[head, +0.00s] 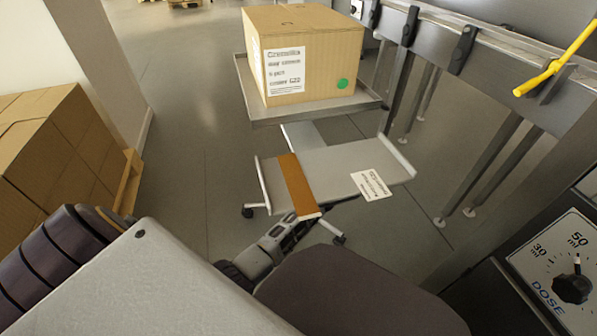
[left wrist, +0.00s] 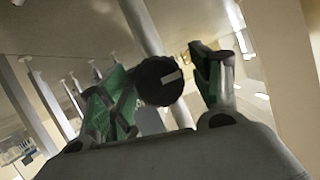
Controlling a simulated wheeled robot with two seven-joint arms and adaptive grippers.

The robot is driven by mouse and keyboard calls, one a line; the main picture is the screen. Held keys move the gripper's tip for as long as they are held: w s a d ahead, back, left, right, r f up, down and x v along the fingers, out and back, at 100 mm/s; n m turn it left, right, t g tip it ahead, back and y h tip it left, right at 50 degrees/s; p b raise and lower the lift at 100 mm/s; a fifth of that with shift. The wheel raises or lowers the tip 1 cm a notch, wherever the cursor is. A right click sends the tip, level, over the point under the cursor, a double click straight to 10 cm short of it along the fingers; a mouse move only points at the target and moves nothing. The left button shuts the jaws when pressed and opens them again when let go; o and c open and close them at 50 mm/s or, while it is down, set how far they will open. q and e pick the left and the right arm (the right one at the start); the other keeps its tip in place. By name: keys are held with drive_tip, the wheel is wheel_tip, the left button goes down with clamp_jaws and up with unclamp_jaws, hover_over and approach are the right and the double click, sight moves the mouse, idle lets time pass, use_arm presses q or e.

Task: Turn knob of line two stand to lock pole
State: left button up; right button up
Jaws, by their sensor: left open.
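In the left wrist view a round black knob (left wrist: 158,80) with a pale mark on its face sits beside a grey pole (left wrist: 143,28). My left gripper (left wrist: 161,68) is open, with one green-padded finger on each side of the knob. I cannot tell if either finger touches it. In the head view a grey stand top (head: 335,165) with an orange-brown strip and a white label is in front of my arm. My left gripper (head: 290,230) reaches beneath it, its fingertips hidden. The knob does not show there. My right gripper is not in view.
A cardboard box (head: 305,55) stands on a metal tray (head: 262,113) behind the stand top. Stacked cartons (head: 60,150) are at left. A machine frame with legs (head: 490,165) and a dose panel (head: 560,265) are at right. Open floor (head: 195,120) lies left of the stand.

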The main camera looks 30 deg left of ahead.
use_arm(q)
drive_tip(key=shift+c, duration=0.3)
drive_tip(key=c, duration=1)
